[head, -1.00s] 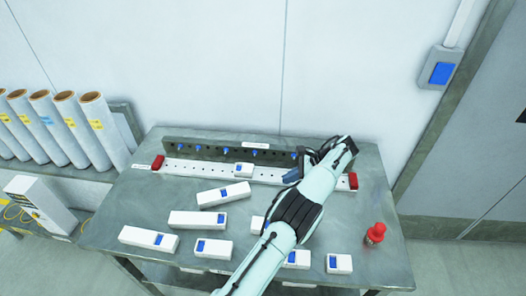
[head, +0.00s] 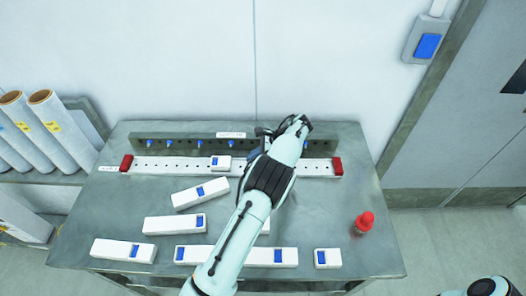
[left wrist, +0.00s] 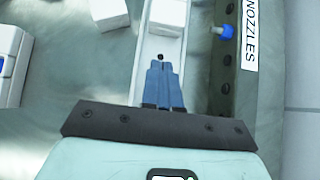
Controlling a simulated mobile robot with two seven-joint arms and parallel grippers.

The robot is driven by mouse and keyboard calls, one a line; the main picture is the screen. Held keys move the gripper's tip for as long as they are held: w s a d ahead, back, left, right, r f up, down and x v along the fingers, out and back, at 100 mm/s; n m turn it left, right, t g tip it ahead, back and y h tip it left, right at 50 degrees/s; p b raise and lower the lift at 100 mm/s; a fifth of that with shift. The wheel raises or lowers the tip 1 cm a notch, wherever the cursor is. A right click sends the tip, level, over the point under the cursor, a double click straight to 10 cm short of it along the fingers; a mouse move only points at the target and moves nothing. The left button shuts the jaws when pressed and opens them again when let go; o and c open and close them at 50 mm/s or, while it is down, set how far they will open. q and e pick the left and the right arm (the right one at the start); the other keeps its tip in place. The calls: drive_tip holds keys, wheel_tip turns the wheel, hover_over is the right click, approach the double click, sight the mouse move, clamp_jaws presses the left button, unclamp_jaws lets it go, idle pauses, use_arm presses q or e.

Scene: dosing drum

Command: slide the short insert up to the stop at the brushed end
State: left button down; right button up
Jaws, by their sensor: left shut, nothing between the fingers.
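A red stop stands at the left end (head: 127,163) and another at the right end (head: 337,166). Which end is brushed I cannot tell. My left gripper (head: 254,156) is shut and empty over the rail, just right of the insert. In the left wrist view its blue fingertips (left wrist: 160,68) point along the rail toward the white insert (left wrist: 168,12), with a gap between them. My right gripper is not in view.
A grey strip with blue nozzles (head: 168,143) stands behind the rail. Several white blocks with blue patches, one of them tilted (head: 200,193), lie in front. A red knob (head: 364,223) stands at the right. The table (head: 340,210) is clear around the knob.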

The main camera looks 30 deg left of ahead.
sight(230, 165)
use_arm(q)
drive_tip(key=s+a, duration=0.1)
drive_tip(key=s+a+f, duration=0.1)
drive_tip(key=a, duration=0.1)
drive_tip(key=shift+s+a+f+b, duration=0.2)
drive_tip(key=shift+s+a+b, duration=0.05)
drive_tip(key=shift+s+b, duration=0.15)
drive_tip(key=shift+a, duration=0.6)
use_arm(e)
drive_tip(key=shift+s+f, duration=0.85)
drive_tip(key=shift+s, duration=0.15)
use_arm(q)
drive_tip(key=shift+s, duration=0.1)
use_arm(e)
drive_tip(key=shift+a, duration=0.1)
